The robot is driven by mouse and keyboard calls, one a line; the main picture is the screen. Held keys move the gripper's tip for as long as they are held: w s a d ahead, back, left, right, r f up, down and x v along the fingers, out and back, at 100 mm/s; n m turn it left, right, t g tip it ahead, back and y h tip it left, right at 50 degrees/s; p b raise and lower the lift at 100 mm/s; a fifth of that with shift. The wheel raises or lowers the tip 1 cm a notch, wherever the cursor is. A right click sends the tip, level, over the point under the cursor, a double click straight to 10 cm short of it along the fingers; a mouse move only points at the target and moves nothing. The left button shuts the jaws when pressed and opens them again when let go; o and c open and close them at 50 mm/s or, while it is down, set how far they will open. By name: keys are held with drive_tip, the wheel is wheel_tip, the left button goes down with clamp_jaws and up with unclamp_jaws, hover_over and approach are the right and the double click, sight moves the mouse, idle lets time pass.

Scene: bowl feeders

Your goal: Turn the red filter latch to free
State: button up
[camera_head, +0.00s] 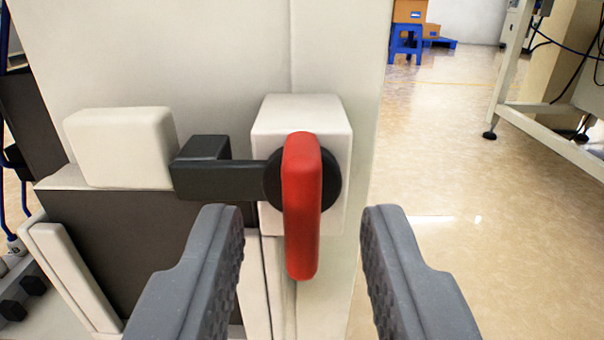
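The red filter latch (301,215) is a rounded red handle that hangs nearly straight down from a round black hub (333,180). The hub sits on a white block (300,110) on the cabinet's front. A black arm (225,180) runs left from the hub to a black block beside a white rounded block (122,147). My gripper (303,240) is open, with one grey finger left of the handle and one right of it. A gap shows between each finger and the handle, and I cannot tell the depth between them.
The pale cabinet (170,55) fills the left and middle behind the latch. A dark panel (130,250) lies below the white rounded block. Open floor (450,150) is at the right, with a blue stool (405,42) bearing boxes and a white frame (545,135) farther off.

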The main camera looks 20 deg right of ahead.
drive_tip(key=shift+w+d, duration=0.25)
drive_tip(key=shift+w, duration=0.3)
